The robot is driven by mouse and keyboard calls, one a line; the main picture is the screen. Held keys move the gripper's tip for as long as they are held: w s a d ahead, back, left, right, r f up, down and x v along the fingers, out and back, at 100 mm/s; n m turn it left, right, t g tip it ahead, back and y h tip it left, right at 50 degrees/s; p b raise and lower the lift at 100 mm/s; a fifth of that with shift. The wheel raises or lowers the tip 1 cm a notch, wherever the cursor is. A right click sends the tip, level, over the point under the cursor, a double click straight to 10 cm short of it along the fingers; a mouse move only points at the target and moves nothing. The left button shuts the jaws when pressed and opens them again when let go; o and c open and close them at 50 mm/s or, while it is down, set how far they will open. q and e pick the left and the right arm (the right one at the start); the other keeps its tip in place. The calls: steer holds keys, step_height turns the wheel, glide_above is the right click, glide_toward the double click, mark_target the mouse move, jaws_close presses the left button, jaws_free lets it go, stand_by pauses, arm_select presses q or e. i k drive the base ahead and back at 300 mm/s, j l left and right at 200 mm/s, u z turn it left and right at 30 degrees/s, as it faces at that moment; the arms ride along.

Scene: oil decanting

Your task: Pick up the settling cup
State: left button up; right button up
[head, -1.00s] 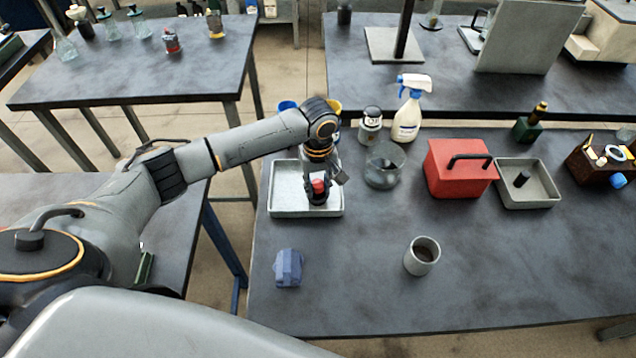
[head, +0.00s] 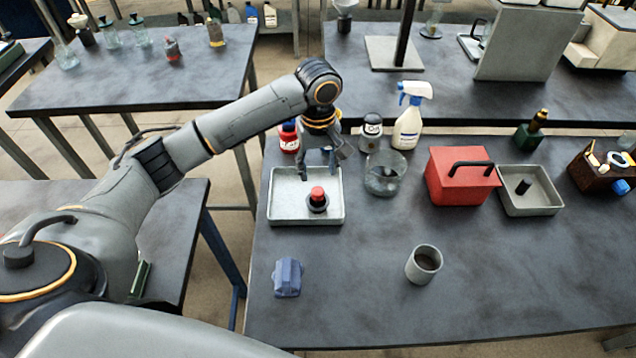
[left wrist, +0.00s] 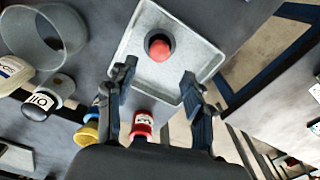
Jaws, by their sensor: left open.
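A grey cup (head: 424,263) with dark contents, which looks like the settling cup, stands upright on the near part of the dark table. My left gripper (head: 319,170) is open and empty above the white tray (head: 281,213), well to the left of and behind the cup. A black piece with a red top (head: 318,198) stands in the tray below the fingers. In the left wrist view, the open fingers (left wrist: 158,75) point toward the red-topped piece (left wrist: 159,46) without touching it. The cup is not seen in that view. My right gripper is not in view.
A glass bowl (head: 385,175), a spray bottle (head: 408,120), a red box (head: 461,176) and a grey tray (head: 545,205) stand along the back. A blue block (head: 288,277) lies at the front left. The table around the cup is clear.

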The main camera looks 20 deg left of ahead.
mark_target(425, 260)
steer(key=k, duration=1.5)
